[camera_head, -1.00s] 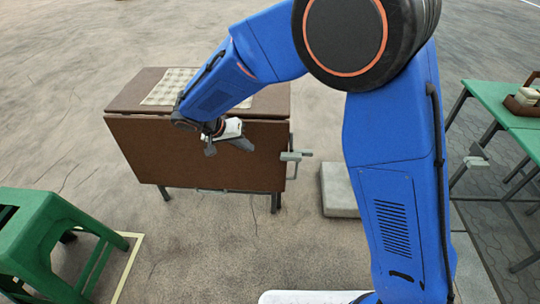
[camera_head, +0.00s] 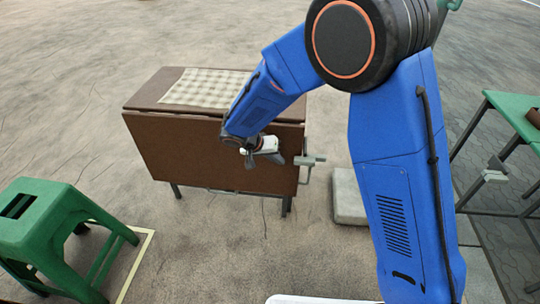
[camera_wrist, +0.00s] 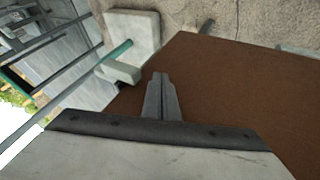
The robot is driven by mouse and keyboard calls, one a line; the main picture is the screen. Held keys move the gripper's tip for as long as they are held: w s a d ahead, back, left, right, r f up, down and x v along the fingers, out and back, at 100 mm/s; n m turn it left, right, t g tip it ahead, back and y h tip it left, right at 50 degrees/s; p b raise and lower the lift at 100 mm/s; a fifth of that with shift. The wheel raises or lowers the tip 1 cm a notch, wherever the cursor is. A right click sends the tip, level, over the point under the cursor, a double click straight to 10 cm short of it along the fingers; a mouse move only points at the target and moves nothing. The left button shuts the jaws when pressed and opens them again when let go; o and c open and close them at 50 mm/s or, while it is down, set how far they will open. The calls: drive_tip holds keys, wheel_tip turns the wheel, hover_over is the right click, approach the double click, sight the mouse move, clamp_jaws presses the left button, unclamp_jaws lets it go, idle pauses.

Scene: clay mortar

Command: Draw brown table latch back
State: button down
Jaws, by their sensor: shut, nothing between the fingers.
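The brown table (camera_head: 215,155) stands at the centre left in the head view, its brown leaf hanging down at the front. The grey latch (camera_head: 309,160) sticks out at the leaf's right edge. In the wrist view a pale grey piece that looks like the latch (camera_wrist: 119,71) lies left of the fingers, by the brown panel's edge. My gripper (camera_head: 282,160) is in front of the leaf, a little left of the latch. Its fingers (camera_wrist: 160,78) are shut and empty. I cannot tell whether they touch the leaf.
A checked cloth (camera_head: 205,87) lies on the table top. A green stool (camera_head: 45,210) stands at the left. A concrete slab (camera_head: 348,196) lies right of the table. A green table (camera_head: 515,115) with another grey latch (camera_head: 490,174) is at the right.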

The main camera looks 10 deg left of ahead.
sight(301, 162)
drive_tip(key=shift+s+d+r, duration=0.1)
drive_tip(key=shift+d+r, duration=0.05)
drive_tip(key=shift+d, duration=1.35)
drive_tip(key=d, duration=0.4)
drive_tip(key=shift+s+d, duration=0.1)
drive_tip(key=shift+d, duration=0.25)
